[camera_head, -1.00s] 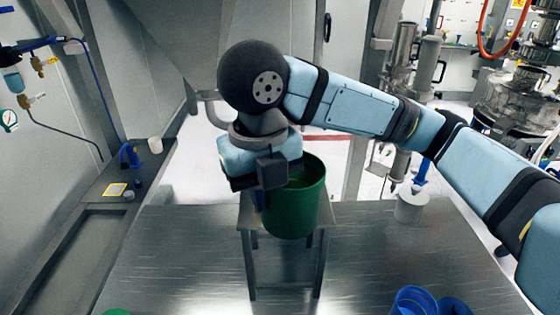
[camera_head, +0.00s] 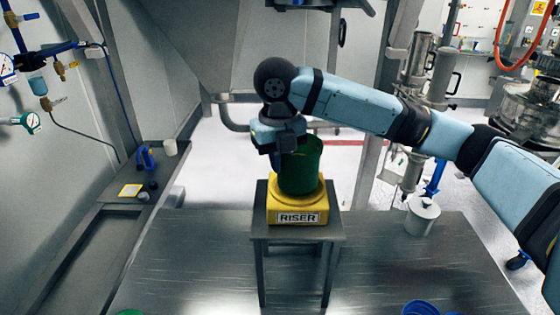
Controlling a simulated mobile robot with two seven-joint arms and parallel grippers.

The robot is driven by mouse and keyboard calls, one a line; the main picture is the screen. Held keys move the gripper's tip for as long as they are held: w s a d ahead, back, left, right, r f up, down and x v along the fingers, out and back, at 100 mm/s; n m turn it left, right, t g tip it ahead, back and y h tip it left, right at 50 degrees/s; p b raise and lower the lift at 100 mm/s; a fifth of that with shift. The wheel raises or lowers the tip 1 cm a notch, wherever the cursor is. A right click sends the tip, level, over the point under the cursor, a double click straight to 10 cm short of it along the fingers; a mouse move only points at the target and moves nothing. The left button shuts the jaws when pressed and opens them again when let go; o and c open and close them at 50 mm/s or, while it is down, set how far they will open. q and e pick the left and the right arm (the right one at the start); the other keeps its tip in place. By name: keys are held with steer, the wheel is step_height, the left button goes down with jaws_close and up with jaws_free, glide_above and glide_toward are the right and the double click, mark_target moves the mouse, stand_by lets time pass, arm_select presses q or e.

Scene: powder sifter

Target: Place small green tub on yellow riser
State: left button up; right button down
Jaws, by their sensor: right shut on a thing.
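The green tub (camera_head: 301,172) is upright over the yellow riser (camera_head: 296,207), with its lower end at the riser's raised round top. I cannot tell whether it rests there or hangs just above. The riser bears a RISER label and stands on a small metal stand (camera_head: 258,232). My right gripper (camera_head: 279,152) is shut on the tub's left rim; its fingers are mostly hidden by the wrist and the tub. My left gripper is not in view.
The metal table (camera_head: 190,265) is mostly clear around the stand. A blue container (camera_head: 420,307) and a green item (camera_head: 131,312) show at the front edge. A lidded metal pot (camera_head: 422,215) stands at the right. A side ledge holds a blue item (camera_head: 146,157) and a white cup (camera_head: 170,147).

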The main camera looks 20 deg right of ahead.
steer(key=shift+f, duration=0.6)
steer(key=c, duration=1.2)
jaws_free()
steer(key=shift+f, duration=0.15)
steer(key=shift+c, duration=0.2)
steer(key=shift+r, duration=0.25)
steer(key=r+b, duration=0.1)
steer(key=r, duration=0.5)
steer(key=shift+a+r, duration=0.2)
steer(key=shift+r, duration=0.5)
steer(key=shift+f, duration=0.1)
